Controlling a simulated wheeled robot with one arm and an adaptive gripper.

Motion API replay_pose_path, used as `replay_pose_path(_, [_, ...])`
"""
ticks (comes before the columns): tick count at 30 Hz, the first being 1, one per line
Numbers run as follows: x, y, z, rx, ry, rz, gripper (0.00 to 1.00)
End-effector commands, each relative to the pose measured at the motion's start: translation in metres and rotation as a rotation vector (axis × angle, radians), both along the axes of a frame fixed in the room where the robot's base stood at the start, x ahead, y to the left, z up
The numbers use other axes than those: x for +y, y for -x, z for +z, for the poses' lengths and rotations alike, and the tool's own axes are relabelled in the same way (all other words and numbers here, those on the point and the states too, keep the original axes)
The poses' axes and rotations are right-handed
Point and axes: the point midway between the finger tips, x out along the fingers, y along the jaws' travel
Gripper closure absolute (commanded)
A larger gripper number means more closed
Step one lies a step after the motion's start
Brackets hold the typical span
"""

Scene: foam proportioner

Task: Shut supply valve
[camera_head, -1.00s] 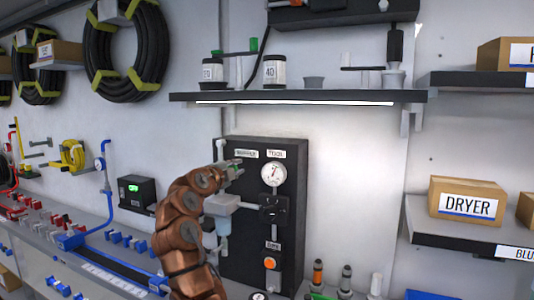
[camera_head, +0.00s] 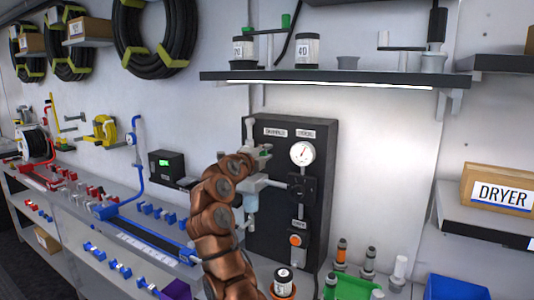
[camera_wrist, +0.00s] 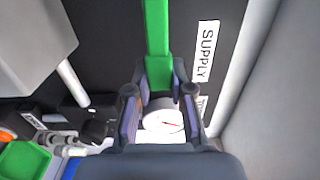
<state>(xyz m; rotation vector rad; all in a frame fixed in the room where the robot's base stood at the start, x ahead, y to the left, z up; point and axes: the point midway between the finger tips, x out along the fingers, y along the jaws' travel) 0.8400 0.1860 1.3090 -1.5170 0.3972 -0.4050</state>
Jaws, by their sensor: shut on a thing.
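The supply valve's green handle (camera_wrist: 158,30) runs up the wrist view as a straight bar. My gripper (camera_wrist: 160,82) is shut on it, with one finger on each side. A SUPPLY label (camera_wrist: 207,50) sits on the dark panel to the right of the handle. In the head view my gripper (camera_head: 259,155) is at the upper left of the black panel (camera_head: 262,235), below its left label. My fingers mostly hide the handle there, and I cannot read how far the valve is turned.
A round gauge (camera_head: 302,153) sits right of my gripper on the panel. A black knob block (camera_head: 301,188) and an orange button (camera_head: 296,240) are below it. A shelf (camera_head: 330,78) with jars overhangs the panel. A labelled canister (camera_head: 283,281) stands below the panel.

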Motion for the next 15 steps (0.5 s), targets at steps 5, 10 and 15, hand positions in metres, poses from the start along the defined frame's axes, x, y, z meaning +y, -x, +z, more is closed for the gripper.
replay_pose_path(5, [0.0026,0.0,-0.0019,0.003,-0.001,0.003,1.0])
replay_pose_path(10, [0.0017,-0.0001,-0.0019,0.003,-0.001,0.002,0.62])
replay_pose_path(15, [0.0001,-0.0003,-0.0013,0.002,0.0,-0.001,0.52])
